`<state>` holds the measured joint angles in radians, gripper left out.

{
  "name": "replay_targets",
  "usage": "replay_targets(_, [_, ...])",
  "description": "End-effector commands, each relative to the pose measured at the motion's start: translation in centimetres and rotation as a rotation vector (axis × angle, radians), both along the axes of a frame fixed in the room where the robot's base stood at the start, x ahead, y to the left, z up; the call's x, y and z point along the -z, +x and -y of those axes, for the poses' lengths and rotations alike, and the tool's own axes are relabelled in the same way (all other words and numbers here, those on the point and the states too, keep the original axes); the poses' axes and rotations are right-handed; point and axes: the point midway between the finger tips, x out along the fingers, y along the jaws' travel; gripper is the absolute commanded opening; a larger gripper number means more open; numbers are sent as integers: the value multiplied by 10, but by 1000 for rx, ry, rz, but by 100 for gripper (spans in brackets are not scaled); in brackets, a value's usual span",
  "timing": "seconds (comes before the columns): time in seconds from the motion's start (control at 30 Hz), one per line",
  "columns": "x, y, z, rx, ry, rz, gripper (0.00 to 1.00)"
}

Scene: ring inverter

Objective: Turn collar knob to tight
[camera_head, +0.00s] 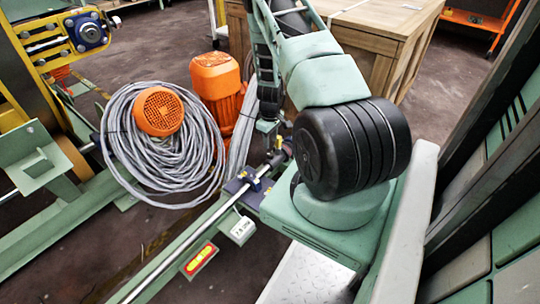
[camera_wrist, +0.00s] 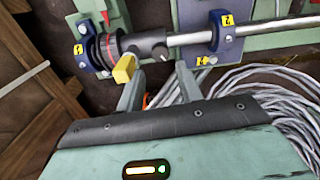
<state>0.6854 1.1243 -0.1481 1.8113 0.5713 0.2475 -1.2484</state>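In the wrist view a dark collar (camera_wrist: 148,45) sits around a shiny metal rod (camera_wrist: 190,38). A yellow knob or lever (camera_wrist: 125,68) sticks out from its lower left side. A ring with red marks (camera_wrist: 107,44) is left of the collar. My gripper (camera_wrist: 159,80) is below the collar, its two fingers apart with nothing seen between them. The yellow knob is just above and left of the left finger; I cannot tell whether they touch. In the head view my gripper (camera_head: 267,127) is over the rod's far end, and the collar is largely hidden there.
Blue clamps with yellow number tags (camera_wrist: 225,32) hold the rod on both sides of the collar. A coil of grey cable (camera_head: 170,150) and orange motors (camera_head: 215,80) lie left of my arm. A wooden crate (camera_head: 370,40) stands behind. A red-yellow level (camera_head: 200,260) is beside the rail.

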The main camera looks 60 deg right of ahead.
Motion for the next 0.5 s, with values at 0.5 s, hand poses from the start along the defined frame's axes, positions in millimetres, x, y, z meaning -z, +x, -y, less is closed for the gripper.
replay_targets(0.5, [67,0,0,-1,0,1,36])
